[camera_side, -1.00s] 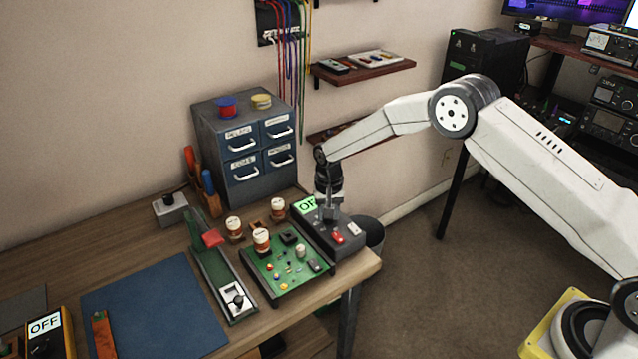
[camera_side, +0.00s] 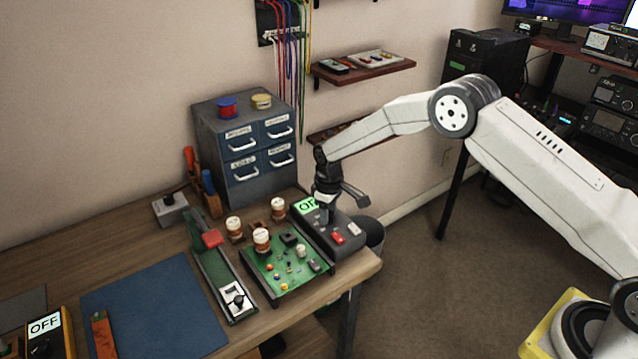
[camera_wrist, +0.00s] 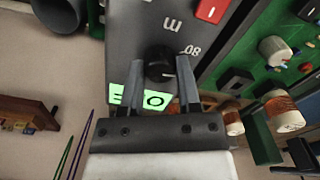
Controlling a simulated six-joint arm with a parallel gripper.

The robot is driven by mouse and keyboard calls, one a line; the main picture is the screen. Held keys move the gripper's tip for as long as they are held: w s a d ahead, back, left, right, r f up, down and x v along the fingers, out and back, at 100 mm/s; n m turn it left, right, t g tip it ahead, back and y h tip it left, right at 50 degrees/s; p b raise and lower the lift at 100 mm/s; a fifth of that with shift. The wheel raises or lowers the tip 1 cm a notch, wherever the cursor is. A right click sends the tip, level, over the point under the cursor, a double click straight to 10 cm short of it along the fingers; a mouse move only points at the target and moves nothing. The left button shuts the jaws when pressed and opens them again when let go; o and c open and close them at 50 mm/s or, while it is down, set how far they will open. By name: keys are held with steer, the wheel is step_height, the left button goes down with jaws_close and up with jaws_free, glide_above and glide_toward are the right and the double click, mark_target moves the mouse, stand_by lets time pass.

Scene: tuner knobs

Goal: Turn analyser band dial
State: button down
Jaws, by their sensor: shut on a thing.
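The analyser is a dark grey box (camera_side: 347,250) near the table's right end in the side view. It has a lit green display (camera_side: 306,205), partly hidden by my gripper. In the wrist view its panel (camera_wrist: 140,45) carries white printed marks around a black round band dial (camera_wrist: 160,66). My gripper (camera_side: 325,215) is low over the panel in the side view, where it hides the dial. In the wrist view my gripper's two fingers (camera_wrist: 164,72) stand on either side of the dial, shut on it.
A red button (camera_side: 338,237) and a white button (camera_side: 354,229) sit on the panel beside my gripper. A green circuit board (camera_side: 287,268) with capacitors lies to the left.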

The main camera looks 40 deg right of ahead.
steer(key=n, duration=0.4)
stand_by(0.4)
steer(key=shift+c, duration=1.5)
jaws_free()
steer(key=shift+r, duration=0.15)
step_height(320, 180, up, 7)
steer(key=shift+r, duration=0.3)
steer(key=shift+s, duration=0.1)
